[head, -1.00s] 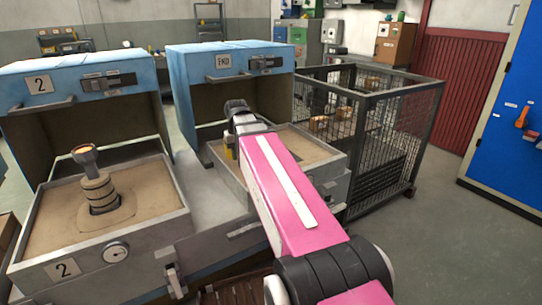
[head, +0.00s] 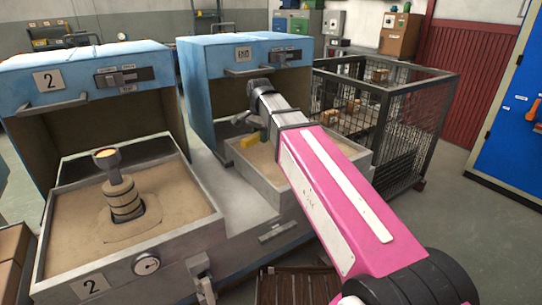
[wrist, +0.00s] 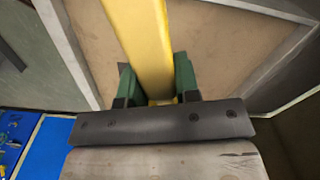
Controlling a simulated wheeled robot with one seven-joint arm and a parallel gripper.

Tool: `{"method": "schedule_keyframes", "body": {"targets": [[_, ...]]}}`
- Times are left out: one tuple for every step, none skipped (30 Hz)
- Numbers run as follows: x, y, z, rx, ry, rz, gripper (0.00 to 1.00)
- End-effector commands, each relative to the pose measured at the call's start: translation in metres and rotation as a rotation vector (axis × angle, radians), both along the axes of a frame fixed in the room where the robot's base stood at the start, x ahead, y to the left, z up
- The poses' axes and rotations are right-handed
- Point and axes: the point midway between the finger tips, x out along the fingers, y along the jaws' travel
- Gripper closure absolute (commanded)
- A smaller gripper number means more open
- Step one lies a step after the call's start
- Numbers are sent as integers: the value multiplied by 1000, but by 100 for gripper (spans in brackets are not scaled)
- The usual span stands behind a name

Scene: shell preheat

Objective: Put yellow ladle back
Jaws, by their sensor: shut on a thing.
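The yellow ladle (wrist: 146,40) is held in my gripper (wrist: 157,88); in the wrist view its flat yellow bar runs between the two green fingers and out past the top edge. The fingers are shut on it from both sides. In the head view a short yellow piece of the ladle (head: 250,140) shows beside my gripper (head: 263,133), over or in front of the sand tray (head: 262,184) under the right blue hood. My arm hides part of that tray. The ladle's bowl is not clearly visible.
The left station has a sand tray (head: 72,208) with a stacked piece (head: 123,196) and a cup on top. Blue hoods (head: 75,65) stand behind the trays. A mesh cage (head: 425,125) stands right; a blue panel (head: 505,150) stands far right, with open floor between.

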Motion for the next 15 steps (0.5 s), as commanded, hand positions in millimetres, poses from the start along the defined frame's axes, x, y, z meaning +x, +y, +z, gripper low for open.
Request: {"method": "schedule_keyframes", "body": {"targets": [[-2,22,4,0,-1,-36,99],[-5,32,7,0,-2,-66,99],[-8,46,9,0,-2,-102,99],[-11,56,11,0,-2,-128,99],[-14,65,13,0,-2,-152,99],[-17,76,16,0,-3,-185,99],[-20,84,17,0,-3,-206,99],[-22,91,19,-1,-2,-226,99],[-25,99,20,-1,-2,-249,99],[-27,104,21,-1,-2,-264,99],[-29,108,22,-1,-2,-278,99],[-31,113,23,-1,-2,-293,99],[-32,116,23,-1,-2,-303,99],[-33,118,24,-1,-2,-310,99],[-33,120,23,-2,-2,-318,99]]}}
